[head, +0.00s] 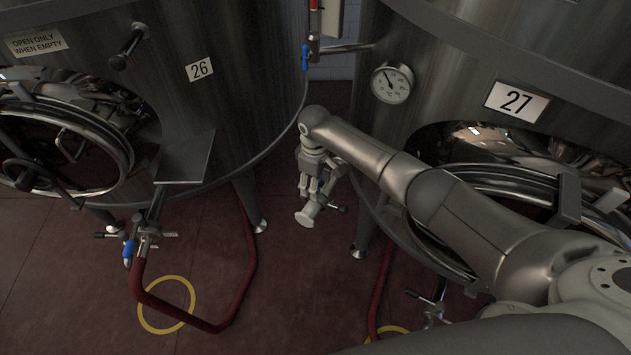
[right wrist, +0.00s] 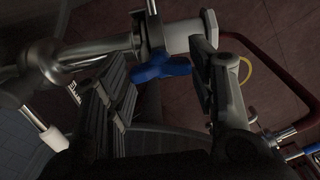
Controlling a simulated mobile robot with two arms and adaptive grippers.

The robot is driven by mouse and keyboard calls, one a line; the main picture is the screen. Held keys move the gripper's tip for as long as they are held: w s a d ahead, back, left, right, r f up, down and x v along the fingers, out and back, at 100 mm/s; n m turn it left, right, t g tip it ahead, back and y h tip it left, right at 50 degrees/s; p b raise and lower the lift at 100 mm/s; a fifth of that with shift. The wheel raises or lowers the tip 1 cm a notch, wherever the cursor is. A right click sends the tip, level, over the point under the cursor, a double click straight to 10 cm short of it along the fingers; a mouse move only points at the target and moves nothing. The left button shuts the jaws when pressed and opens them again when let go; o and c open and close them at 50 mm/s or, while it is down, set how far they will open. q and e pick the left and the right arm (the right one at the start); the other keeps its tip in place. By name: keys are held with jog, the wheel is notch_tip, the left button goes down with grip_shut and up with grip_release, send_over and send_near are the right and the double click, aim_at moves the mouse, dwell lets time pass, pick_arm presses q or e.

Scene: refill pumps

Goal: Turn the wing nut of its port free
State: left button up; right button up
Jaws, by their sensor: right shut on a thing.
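A blue winged part, which looks like the wing nut (right wrist: 163,70), shows in the right wrist view beside a metal pipe fitting (right wrist: 187,34) with a flanged end. My right gripper (right wrist: 160,78) has a finger on each side of the blue part and is shut on it. In the head view this gripper (head: 318,178) is small and dark between the two tanks, just above the flanged open pipe end (head: 307,213). Its fingertips are partly hidden there. My left gripper is not in view.
Tank 26 (head: 225,110) stands on the left and tank 27 (head: 440,80) on the right. A red hose (head: 250,262) hangs from tank 26's outlet valve (head: 147,232) along the floor. A yellow floor ring (head: 142,312) lies below. Floor between the tanks is clear.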

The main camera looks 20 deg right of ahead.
jog(key=n, duration=0.4)
jog(key=shift+n, duration=0.3)
jog(key=n, duration=0.4)
jog(key=shift+n+b, duration=0.3)
jog(key=n, duration=0.4)
jog(key=shift+n+b, duration=0.3)
jog(key=shift+b, duration=0.05)
jog(key=shift+n+b, duration=0.35)
jog(key=shift+n, duration=1.55)
jog(key=o, duration=1)
